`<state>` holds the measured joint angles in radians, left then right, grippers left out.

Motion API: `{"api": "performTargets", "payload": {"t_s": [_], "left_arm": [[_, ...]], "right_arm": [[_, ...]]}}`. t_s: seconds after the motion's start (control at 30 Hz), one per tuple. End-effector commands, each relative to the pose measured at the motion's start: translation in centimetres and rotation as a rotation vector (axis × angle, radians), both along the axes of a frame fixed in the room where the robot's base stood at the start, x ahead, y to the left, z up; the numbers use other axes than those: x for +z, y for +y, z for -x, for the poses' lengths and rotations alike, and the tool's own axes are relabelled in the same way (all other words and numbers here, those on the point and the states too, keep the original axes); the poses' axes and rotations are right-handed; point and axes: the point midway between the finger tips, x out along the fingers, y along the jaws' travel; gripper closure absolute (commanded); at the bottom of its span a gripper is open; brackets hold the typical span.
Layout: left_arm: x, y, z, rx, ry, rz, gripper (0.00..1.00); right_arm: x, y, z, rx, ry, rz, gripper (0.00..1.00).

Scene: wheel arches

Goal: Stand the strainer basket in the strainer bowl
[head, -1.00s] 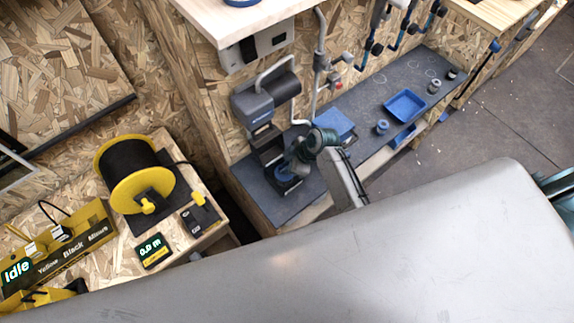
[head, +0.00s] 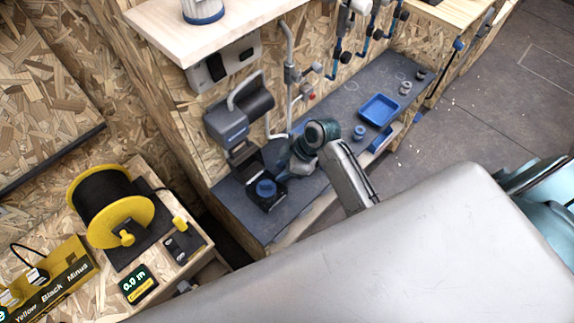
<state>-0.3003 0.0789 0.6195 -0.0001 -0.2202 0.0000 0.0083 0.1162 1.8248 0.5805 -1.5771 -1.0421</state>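A round blue part (head: 266,188), which looks like the strainer bowl, sits in the black stand under the grey device on the dark bench. I cannot tell at this size whether the basket is inside it. My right gripper (head: 288,169) is just to the right of the blue part, apart from it in the picture. Its fingers are small, dark and partly hidden by the wrist, so I cannot see whether they are open or hold anything. No separate strainer basket can be made out clearly. My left gripper is not in view.
A blue tray (head: 379,110), a small blue ring-shaped part (head: 359,132) and small grey cylinders (head: 405,88) are farther right on the bench. The grey device (head: 232,122) and a pipe (head: 289,75) rise behind the stand. A yellow cable reel (head: 108,205) is at left.

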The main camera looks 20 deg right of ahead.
Motion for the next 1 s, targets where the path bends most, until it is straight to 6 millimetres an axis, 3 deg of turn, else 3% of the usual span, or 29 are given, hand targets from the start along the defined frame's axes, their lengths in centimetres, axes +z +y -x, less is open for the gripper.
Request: {"api": "performTargets", "payload": {"t_s": [0.3, 1.0], "left_arm": [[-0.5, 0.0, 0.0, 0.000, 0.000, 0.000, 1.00], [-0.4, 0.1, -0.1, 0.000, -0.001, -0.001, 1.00]], "right_arm": [[2.3, -1.3, 0.6, -0.001, 0.001, 0.001, 0.66], [2.4, -1.2, 0.6, -0.001, 0.000, 0.000, 0.66]]}}
